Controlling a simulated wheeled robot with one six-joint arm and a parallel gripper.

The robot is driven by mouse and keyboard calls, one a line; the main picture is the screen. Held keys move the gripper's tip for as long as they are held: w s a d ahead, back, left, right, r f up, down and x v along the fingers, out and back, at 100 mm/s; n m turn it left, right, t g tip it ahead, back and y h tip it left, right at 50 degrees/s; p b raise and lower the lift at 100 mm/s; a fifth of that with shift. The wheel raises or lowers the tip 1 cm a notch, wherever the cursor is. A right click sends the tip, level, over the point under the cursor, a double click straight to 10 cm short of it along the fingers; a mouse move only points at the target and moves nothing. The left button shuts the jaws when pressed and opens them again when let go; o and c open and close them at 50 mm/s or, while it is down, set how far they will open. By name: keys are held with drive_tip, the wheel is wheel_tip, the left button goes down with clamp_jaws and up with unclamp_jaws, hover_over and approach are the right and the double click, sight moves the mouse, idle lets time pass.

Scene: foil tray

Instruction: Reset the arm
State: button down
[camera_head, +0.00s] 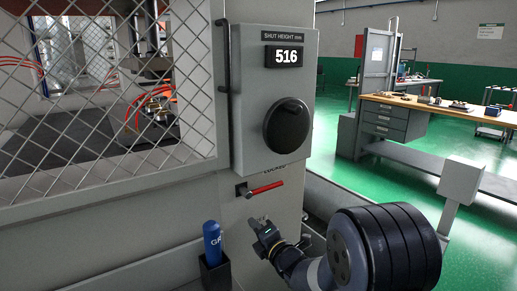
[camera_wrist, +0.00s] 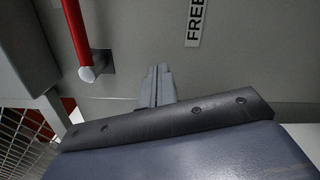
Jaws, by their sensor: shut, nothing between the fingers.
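My gripper (camera_head: 262,226) is in front of the grey machine's side, below and a little right of a red lever (camera_head: 266,187) in the head view. In the wrist view the fingers of my gripper (camera_wrist: 158,72) are together with nothing between them. The red lever (camera_wrist: 72,30) shows at the upper left there, with a pale round end, apart from the fingers. A label reading "FREE" (camera_wrist: 194,22) is on the grey panel at the upper right of the fingers.
A grey control box (camera_head: 275,100) with a "516" display and black knob is above the lever. A blue bottle-like object (camera_head: 212,240) stands in a dark holder left of my gripper. A wire mesh guard (camera_head: 100,90) fills the left. A workbench (camera_head: 420,102) stands far right beyond green floor.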

drive_tip(key=m+p, duration=0.1)
drive_tip(key=a+p, duration=0.1)
drive_tip(key=shift+s+m+p, duration=0.35)
drive_tip(key=shift+m+p, duration=0.05)
idle(0.3)
